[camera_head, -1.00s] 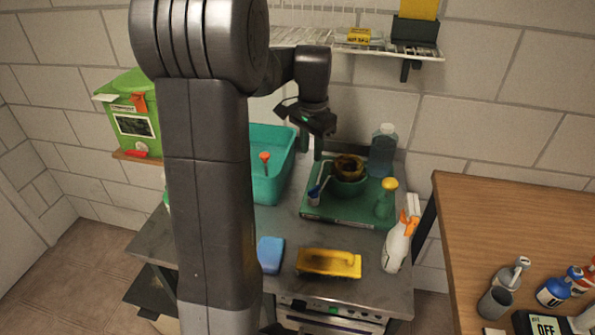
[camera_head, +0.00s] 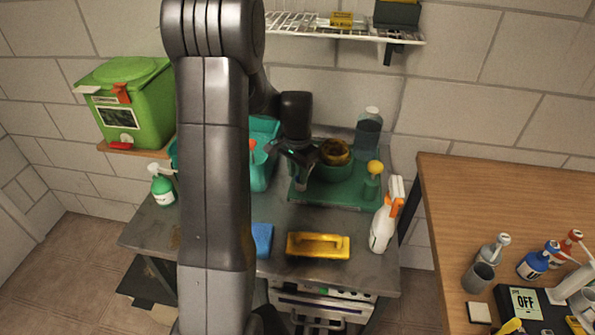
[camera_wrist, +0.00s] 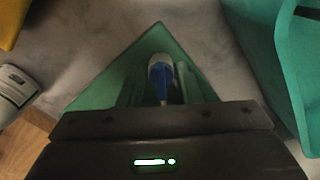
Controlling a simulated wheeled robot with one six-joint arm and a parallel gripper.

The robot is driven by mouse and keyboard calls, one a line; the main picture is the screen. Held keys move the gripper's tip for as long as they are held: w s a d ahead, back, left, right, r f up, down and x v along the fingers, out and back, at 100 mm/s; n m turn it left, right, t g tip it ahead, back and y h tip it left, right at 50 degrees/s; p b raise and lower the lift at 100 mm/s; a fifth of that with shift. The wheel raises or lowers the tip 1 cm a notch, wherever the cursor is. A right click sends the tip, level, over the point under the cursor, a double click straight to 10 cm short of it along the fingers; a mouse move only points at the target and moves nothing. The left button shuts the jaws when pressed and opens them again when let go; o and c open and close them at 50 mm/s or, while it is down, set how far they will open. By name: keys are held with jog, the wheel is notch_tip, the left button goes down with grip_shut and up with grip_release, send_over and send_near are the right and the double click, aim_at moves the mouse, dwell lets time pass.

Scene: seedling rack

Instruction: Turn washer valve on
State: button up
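No part is clearly recognisable as the washer valve. An orange-red upright piece (camera_head: 252,150) shows at the teal basin (camera_head: 262,176), partly behind my arm; I cannot tell whether it is the valve. A green box (camera_head: 150,105) at the left has an orange-red fitting (camera_head: 122,93) on its front. My gripper (camera_head: 291,158) is low over the left part of the green tray (camera_head: 345,200), with its fingers looking spread. A small blue and white object (camera_wrist: 160,75) lies ahead of my gripper in the wrist view, over the green tray. I see no grip on it.
A wire shelf (camera_head: 340,28) hangs above.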

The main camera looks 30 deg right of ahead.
jog(key=shift+c, duration=0.2)
grip_shut()
jog(key=shift+n, duration=0.3)
jog(key=n, duration=0.1)
jog(key=n+b, duration=0.1)
jog(key=n, duration=0.1)
jog(key=shift+s+d, duration=0.15)
jog(key=shift+s, duration=0.05)
jog(key=shift+s+d+n+b, duration=0.15)
jog(key=shift+n+b, duration=0.35)
jog(key=shift+n, duration=1.1)
jog(key=shift+o, duration=0.2)
grip_release()
